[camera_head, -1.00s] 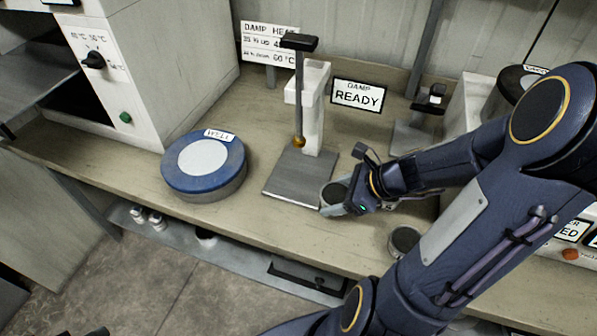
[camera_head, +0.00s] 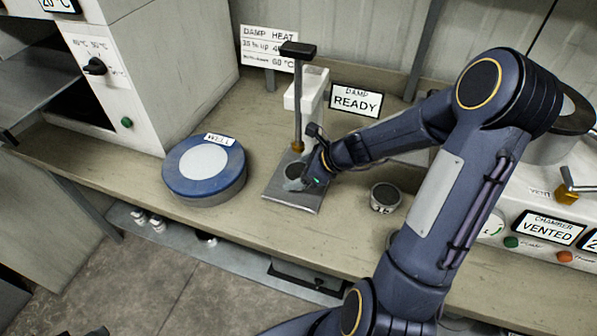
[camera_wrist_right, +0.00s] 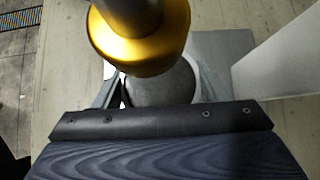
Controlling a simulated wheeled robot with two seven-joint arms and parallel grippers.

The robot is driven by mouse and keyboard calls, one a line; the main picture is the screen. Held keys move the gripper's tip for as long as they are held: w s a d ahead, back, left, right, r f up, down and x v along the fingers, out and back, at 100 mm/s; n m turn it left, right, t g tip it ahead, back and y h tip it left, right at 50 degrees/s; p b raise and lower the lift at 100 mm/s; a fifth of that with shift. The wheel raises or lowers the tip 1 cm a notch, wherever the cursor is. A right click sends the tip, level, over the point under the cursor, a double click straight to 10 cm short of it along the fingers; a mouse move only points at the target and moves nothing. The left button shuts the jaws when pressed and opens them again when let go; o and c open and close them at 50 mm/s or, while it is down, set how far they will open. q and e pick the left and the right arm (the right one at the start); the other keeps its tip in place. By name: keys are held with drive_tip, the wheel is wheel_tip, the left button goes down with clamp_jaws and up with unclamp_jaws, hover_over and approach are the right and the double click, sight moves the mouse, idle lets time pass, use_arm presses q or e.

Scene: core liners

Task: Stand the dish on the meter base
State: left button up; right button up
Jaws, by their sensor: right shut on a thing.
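The dish (camera_head: 294,171), small, round and grey with a dark top, is held in my right gripper (camera_head: 300,180). I cannot tell whether the dish touches the plate. The meter's rod with its gold tip (camera_head: 298,147) hangs just above the dish; the tip (camera_wrist_right: 140,45) looms large in the wrist view. My left gripper is not in view.
A white post (camera_head: 312,95) stands behind the plate. A blue round well (camera_head: 203,168) is to the left. Another small dish (camera_head: 385,197) stands to the right. A DAMP READY sign (camera_head: 356,98) is behind. The bench's front edge is close.

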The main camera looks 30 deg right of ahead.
drive_tip(key=shift+f, duration=0.2)
drive_tip(key=o, duration=1.1)
drive_tip(key=shift+o, duration=0.2)
drive_tip(key=shift+s+d+r, duration=0.1)
drive_tip(key=shift+d+r, duration=0.05)
drive_tip(key=shift+r, duration=0.3)
drive_tip(key=p+v, duration=0.2)
drive_tip(key=v, duration=0.9)
drive_tip(key=s+a+r+n+h, duration=0.1)
drive_tip(key=s+a+r+n, duration=0.2)
drive_tip(key=n, duration=1)
drive_tip(key=s+a+r+n+g+h, duration=0.1)
drive_tip(key=s+a+r+n, duration=0.2)
drive_tip(key=s+a+n, duration=0.6)
drive_tip(key=s+n, duration=0.4)
drive_tip(key=shift+a, duration=0.4)
